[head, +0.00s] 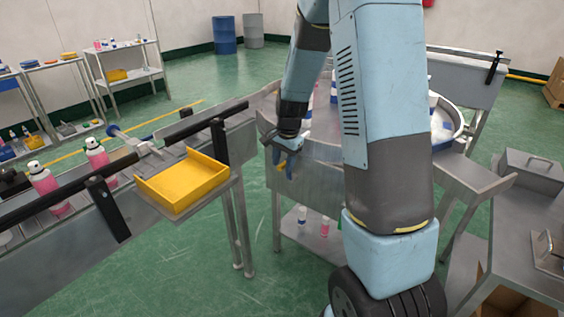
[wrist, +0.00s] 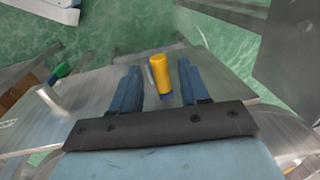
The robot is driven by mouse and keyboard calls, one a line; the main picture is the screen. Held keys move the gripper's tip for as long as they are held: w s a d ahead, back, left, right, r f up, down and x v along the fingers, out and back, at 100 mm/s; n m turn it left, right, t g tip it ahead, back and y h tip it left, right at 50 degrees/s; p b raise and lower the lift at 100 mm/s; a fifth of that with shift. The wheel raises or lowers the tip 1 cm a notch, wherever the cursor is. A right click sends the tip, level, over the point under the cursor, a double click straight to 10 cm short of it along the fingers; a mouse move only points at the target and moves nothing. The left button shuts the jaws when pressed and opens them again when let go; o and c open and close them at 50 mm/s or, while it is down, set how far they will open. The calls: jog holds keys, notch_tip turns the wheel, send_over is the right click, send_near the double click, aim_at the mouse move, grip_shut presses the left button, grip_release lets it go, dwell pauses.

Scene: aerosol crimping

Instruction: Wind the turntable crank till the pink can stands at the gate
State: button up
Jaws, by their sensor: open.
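In the wrist view a yellow upright knob (wrist: 160,72), apparently the crank's handle, stands between the two blue fingers of my open gripper (wrist: 157,68). The fingers flank it with gaps on both sides. In the head view my gripper (head: 286,162) points down by the metal cabinet under the turntable, with a bit of yellow beside it. The turntable (head: 461,124) is mostly hidden behind my arm; its pale rim and a few white and blue cans (head: 333,92) show. I cannot pick out the pink can on it, and the gate is not clearly seen.
Pink cans with white tops (head: 97,156) stand on the conveyor at left, next to a yellow tray (head: 186,183). A metal bench (head: 530,230) is at right. Green floor is open behind.

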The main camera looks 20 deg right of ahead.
grip_shut()
dwell(0.3)
